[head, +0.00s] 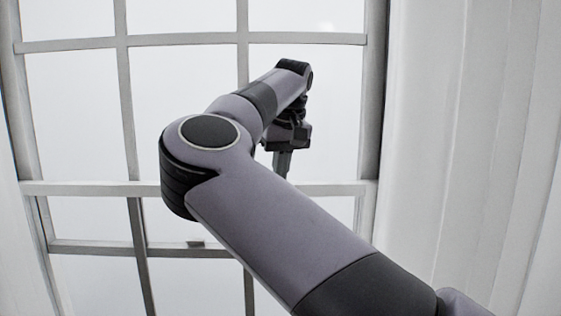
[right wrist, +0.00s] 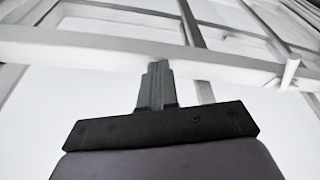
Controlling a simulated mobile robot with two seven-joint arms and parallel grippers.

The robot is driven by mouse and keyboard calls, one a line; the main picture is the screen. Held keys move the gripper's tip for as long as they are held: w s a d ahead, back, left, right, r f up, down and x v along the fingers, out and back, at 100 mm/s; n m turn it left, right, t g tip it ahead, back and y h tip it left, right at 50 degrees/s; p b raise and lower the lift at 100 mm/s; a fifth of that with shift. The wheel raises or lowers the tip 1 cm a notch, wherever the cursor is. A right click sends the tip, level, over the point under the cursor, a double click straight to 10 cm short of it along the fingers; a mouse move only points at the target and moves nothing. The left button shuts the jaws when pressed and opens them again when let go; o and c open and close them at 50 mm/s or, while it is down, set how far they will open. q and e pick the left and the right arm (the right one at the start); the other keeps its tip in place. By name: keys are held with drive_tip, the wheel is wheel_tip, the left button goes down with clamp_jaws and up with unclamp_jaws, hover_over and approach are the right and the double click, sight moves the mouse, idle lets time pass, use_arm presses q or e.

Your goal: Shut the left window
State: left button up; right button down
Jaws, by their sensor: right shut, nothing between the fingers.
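A white-framed window (head: 183,40) with a grid of bars fills the left and middle of the head view. A pale horizontal rail (head: 90,188) crosses it, and a greyer rail (head: 100,247) lies lower down. I cannot tell whether this is the left window. My right gripper (head: 282,165) points down in front of the panes, partly hidden by my arm. In the right wrist view, its fingers (right wrist: 155,72) are together and empty, their tips overlapping the pale rail (right wrist: 80,42); contact is unclear. My left gripper is out of view.
A small white tab (right wrist: 289,72) sticks out from the rail in the right wrist view. A pale curtain or panel (head: 460,130) hangs right of the window. Another pale surface (head: 18,250) borders the left. My right arm covers part of the lower panes.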

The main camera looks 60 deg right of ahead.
wheel_tip(320, 180, down, 18)
drive_tip(key=b, duration=1)
drive_tip(key=shift+a+f, duration=0.15)
drive_tip(key=shift+s, duration=0.15)
